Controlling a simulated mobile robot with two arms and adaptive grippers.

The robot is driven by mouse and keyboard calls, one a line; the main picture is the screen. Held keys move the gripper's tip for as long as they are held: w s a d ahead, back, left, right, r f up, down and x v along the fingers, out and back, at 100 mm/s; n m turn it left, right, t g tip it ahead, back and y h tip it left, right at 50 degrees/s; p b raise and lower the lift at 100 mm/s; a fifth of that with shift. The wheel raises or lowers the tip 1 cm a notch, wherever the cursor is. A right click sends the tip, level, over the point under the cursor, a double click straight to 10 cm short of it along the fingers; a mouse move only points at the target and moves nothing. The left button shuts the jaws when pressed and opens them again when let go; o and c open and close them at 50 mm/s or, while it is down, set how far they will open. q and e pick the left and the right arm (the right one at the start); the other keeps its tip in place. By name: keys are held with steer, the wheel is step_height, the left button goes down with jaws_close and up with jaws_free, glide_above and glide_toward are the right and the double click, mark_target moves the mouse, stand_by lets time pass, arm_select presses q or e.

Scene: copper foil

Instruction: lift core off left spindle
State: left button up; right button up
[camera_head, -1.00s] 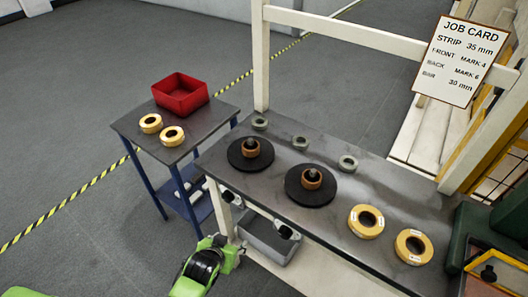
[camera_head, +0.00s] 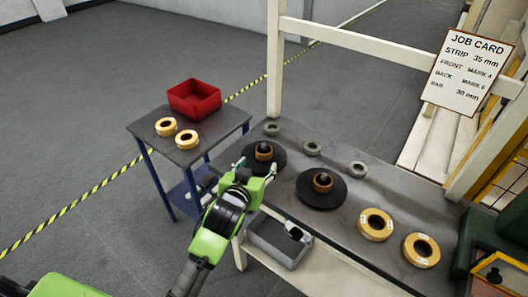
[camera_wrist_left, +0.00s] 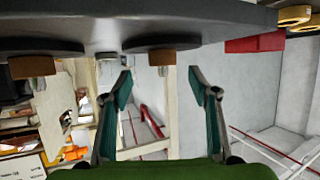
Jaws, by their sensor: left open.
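The left spindle stands on a round black disc (camera_head: 278,163) on the bench, with a brown copper-coloured core (camera_head: 263,151) around its post. In the left wrist view, which looks upside down, this core (camera_wrist_left: 160,57) hangs from its disc, centred between my fingers but above them in the picture. My left gripper (camera_head: 256,168) is open and empty, on the near side of the core, with a finger toward either side. Contact is not visible. A second core (camera_head: 323,181) sits on the right spindle's disc (camera_head: 318,199). My right gripper is out of view.
Several grey rings (camera_head: 312,147) lie along the bench's back. Two yellow rolls (camera_head: 375,224) lie at right. A side table (camera_head: 222,130) holds a red bin (camera_head: 194,99) and two smaller rolls (camera_head: 187,139). A white frame post (camera_head: 274,70) rises behind the bench.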

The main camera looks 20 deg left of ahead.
mark_target(263, 152)
arm_select(q)
steer(key=x, duration=0.4)
steer(key=shift+w+f, duration=0.15)
steer(key=shift+w, duration=0.15)
steer(key=shift+w+a+p, duration=0.15)
steer(key=shift+w+p, duration=0.15)
steer(key=shift+w, duration=0.2)
steer(key=shift+r+p+x, duration=0.15)
steer(key=shift+p+x, duration=0.05)
steer(key=shift+x, duration=0.9)
steer(key=shift+r+p+x, duration=0.15)
steer(key=shift+x, duration=0.95)
steer(key=c, duration=0.9)
